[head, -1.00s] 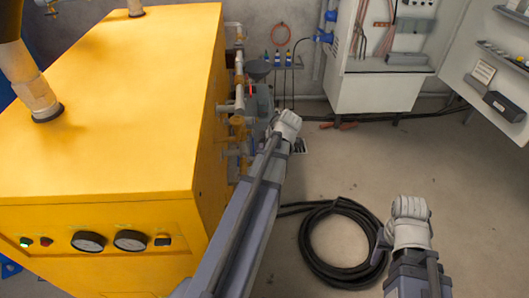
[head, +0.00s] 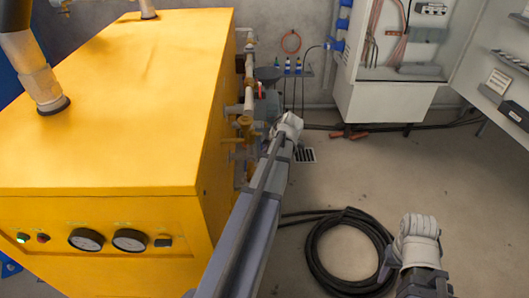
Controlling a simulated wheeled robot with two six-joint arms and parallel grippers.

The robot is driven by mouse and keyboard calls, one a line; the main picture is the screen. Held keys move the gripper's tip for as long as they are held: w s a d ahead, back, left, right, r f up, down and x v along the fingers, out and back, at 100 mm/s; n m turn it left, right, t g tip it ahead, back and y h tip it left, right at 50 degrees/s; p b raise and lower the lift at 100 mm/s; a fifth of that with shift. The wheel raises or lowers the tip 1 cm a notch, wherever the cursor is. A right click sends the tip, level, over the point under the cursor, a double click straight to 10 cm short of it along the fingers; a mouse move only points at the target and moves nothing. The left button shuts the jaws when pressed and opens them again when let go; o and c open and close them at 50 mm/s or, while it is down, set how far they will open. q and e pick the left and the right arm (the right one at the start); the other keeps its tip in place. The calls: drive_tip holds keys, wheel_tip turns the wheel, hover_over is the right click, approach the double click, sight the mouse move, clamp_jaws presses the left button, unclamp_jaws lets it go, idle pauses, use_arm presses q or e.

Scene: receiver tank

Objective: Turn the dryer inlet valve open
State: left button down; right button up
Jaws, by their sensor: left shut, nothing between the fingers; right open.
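Pipework with brass-coloured valve parts (head: 244,122) runs down the right side of the yellow cabinet (head: 120,100). A small red part (head: 261,90) shows beside the pipes. I cannot tell which of these is the dryer inlet valve, and the lower pipes are partly hidden behind my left arm. My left gripper (head: 290,124) is shut and empty, a little right of the pipework in the picture; its distance from the valves is unclear. My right gripper (head: 418,226) is open and empty above the floor at the lower right.
A coiled black hose (head: 318,268) lies on the floor between my arms. An open electrical cabinet (head: 385,105) stands against the back wall. Gauges (head: 130,240) sit on the yellow cabinet's front.

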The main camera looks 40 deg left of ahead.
use_arm(q)
drive_tip(key=b, duration=0.2)
drive_tip(key=w+a+f+t+y+b, duration=0.1)
drive_tip(key=shift+f+n+t+b, duration=0.25)
drive_tip(key=shift+n+t+b, duration=0.05)
drive_tip(key=shift+b, duration=0.1)
drive_tip(key=shift+r+y+p, duration=0.3)
drive_tip(key=shift+r+p, duration=0.55)
